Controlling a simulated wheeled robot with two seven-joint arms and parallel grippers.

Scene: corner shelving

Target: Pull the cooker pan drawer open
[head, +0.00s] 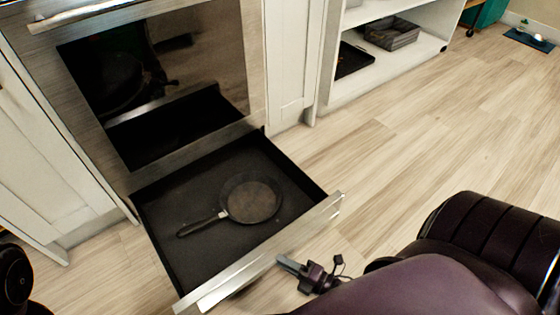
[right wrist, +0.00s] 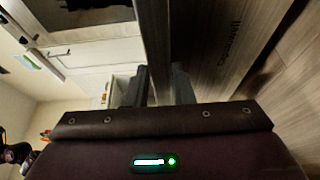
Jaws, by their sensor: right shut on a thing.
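The cooker pan drawer (head: 160,226) is pulled well out from under the oven, with its dark inside showing. A dark frying pan (head: 252,198) lies in it, its handle toward the lower left. The drawer's metal front (head: 312,220) has a pale handle bar (head: 222,293) along its outer side. My right gripper (head: 283,263) is at the front's outer side, shut on the handle. In the right wrist view its fingers (right wrist: 161,88) stand either side of a long metal edge. The exact contact is partly hidden. My left gripper is out of view.
The oven door (head: 160,80) above the drawer is closed. White cabinets (head: 40,170) flank the cooker. An open white shelf (head: 400,62) with dark trays stands at the upper right. The wooden floor (head: 400,150) right of the drawer is clear.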

